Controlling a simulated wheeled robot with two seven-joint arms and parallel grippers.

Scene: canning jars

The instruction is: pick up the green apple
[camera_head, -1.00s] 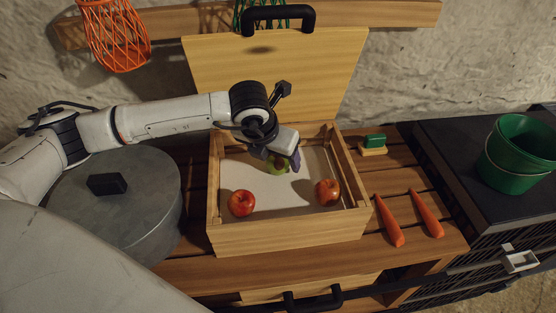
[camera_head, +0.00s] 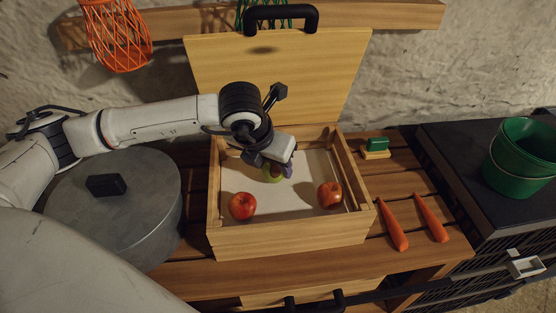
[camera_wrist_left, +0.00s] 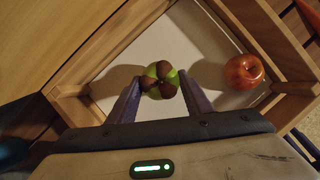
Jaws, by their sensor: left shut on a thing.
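The green apple (camera_head: 272,174) is inside the open wooden box (camera_head: 290,239), towards its back. In the left wrist view the apple (camera_wrist_left: 161,80) is green with brown-red patches and sits between the two fingers. My left gripper (camera_head: 281,171) reaches down into the box and is shut on the apple, partly hiding it in the head view. The left gripper (camera_wrist_left: 158,92) also shows in the wrist view, a finger on each side of the apple. I cannot tell whether the apple touches the box floor. My right gripper is not in view.
Two red apples, one left (camera_head: 242,206) and one right (camera_head: 329,195), lie in the box. The raised lid (camera_head: 275,80) stands behind. A grey pot (camera_head: 120,215) is left; carrots (camera_head: 393,225), a green-topped brush (camera_head: 376,147) and a green bucket (camera_head: 518,158) are right.

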